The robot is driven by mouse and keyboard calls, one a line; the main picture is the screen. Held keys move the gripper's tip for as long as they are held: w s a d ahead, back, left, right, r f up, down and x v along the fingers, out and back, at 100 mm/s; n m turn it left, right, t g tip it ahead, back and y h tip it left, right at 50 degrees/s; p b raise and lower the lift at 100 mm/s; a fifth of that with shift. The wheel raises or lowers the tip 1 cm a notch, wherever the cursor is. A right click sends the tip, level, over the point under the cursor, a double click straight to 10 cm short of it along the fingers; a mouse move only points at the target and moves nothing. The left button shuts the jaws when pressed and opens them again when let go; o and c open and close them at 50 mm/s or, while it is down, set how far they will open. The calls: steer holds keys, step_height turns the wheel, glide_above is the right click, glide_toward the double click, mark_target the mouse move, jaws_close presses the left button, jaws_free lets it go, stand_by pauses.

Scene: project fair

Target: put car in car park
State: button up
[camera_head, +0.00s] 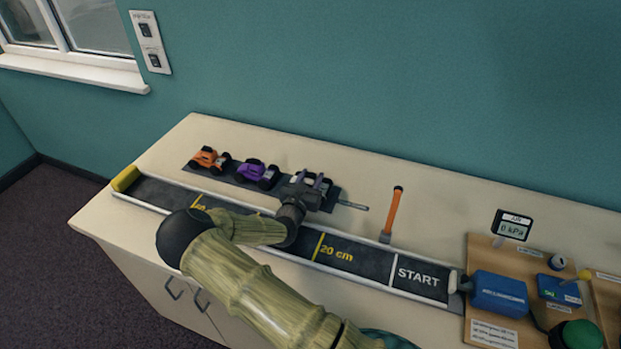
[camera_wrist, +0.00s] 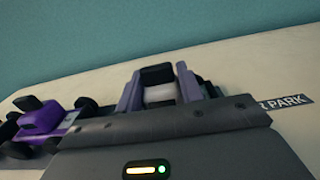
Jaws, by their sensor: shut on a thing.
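My gripper (camera_head: 312,182) is over the right end of the dark car park mat (camera_head: 227,178), pointing toward the wall. In the wrist view its two fingers (camera_wrist: 160,88) are shut on a car (camera_wrist: 158,76), of which a black part and a pale part show between them. The rest of this car is hidden by the gripper, and I cannot tell whether it touches the mat. An orange car (camera_head: 209,159) and a purple car (camera_head: 257,173) stand on the mat to the left. The purple car also shows in the wrist view (camera_wrist: 45,118).
A label ending in "PARK" (camera_wrist: 283,104) lies right of the gripper. The black track (camera_head: 345,255) with a START mark runs along the front, under my arm. An orange-handled tool (camera_head: 393,212) stands behind it. A blue launcher (camera_head: 498,291) is at right.

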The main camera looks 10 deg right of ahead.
steer(key=shift+s+f, duration=0.15)
steer(key=shift+f, duration=0.4)
steer(key=shift+c, duration=0.5)
steer(key=o, duration=1.2)
steer(key=shift+f, duration=0.1)
steer(key=shift+o, duration=0.2)
steer(key=shift+w+r, duration=0.2)
steer(key=shift+r, duration=0.4)
steer(key=shift+s+a+r, duration=0.2)
steer(key=b+v, duration=0.1)
steer(key=v, duration=1)
steer(key=shift+s+r, duration=0.1)
steer(key=shift+s, duration=0.15)
